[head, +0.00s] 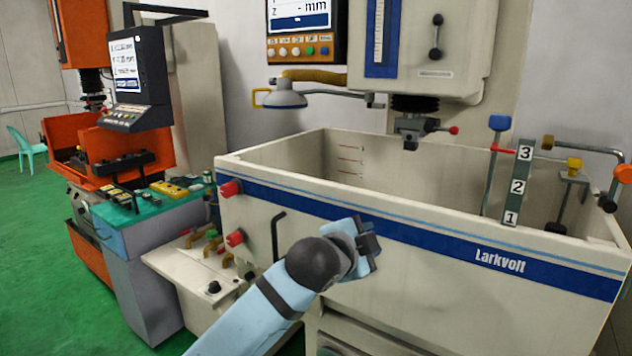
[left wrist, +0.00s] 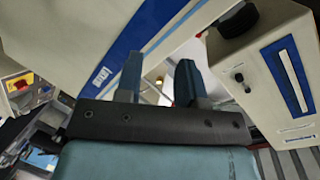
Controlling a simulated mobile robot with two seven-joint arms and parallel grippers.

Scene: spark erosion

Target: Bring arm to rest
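My left arm (head: 262,307) reaches in from the bottom of the head view, light blue with a dark grey wrist joint. My left gripper (head: 368,243) is at its end, in front of the tank's front wall in the picture. Whether it touches the wall cannot be told. In the left wrist view the two blue fingers of the left gripper (left wrist: 158,70) stand apart with a clear gap and nothing between them. My right gripper shows in neither view.
The white Larkvolt tank (head: 430,277) fills the right side, with a machine head (head: 425,50) above it. Red knobs (head: 231,188) stick out at its left corner. A bench with yellow tools (head: 170,188) and a screen (head: 126,66) stand left. Green floor (head: 30,240) is open at far left.

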